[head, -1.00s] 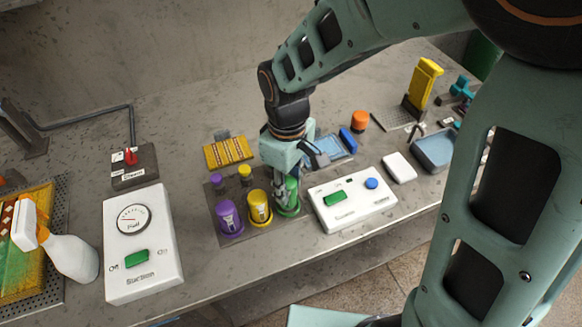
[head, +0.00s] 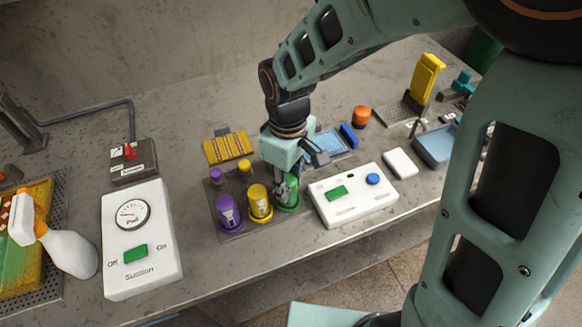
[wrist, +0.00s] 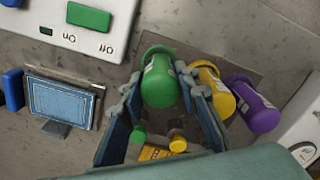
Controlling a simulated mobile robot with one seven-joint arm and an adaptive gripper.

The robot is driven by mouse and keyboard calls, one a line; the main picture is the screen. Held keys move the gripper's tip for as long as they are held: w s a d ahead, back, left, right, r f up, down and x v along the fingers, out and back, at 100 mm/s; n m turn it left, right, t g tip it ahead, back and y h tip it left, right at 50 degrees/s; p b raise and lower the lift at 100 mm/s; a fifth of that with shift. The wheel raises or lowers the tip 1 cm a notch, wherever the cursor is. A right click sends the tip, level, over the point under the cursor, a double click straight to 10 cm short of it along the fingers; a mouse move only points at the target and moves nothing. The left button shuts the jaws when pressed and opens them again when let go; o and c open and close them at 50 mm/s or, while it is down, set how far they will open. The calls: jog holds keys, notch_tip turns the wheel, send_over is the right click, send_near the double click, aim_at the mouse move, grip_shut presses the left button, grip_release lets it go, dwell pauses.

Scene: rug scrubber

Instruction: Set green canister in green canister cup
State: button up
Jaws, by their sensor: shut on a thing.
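The green canister (wrist: 162,82) stands between the two fingers of my gripper (wrist: 165,102) in the wrist view, and the gripper is shut on it. In the head view my gripper (head: 288,182) points down and partly hides the canister. The green canister cup (head: 290,208) shows as a green rim around the canister's lower end, at the right of the dark plate. The canister looks upright and inside the cup. Whether it rests on the cup's bottom is hidden.
A yellow canister (head: 259,202) and a purple canister (head: 228,212) stand close to the left. Small yellow (head: 244,166) and purple (head: 216,176) caps sit behind them. A white box with a green button (head: 352,198) is close on the right. A Suction box (head: 142,240) stands farther left.

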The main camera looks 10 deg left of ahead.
jog(key=shift+f, duration=0.1)
jog(key=o, duration=1.1)
jog(key=shift+o, duration=0.2)
notch_tip(320, 180, up, 12)
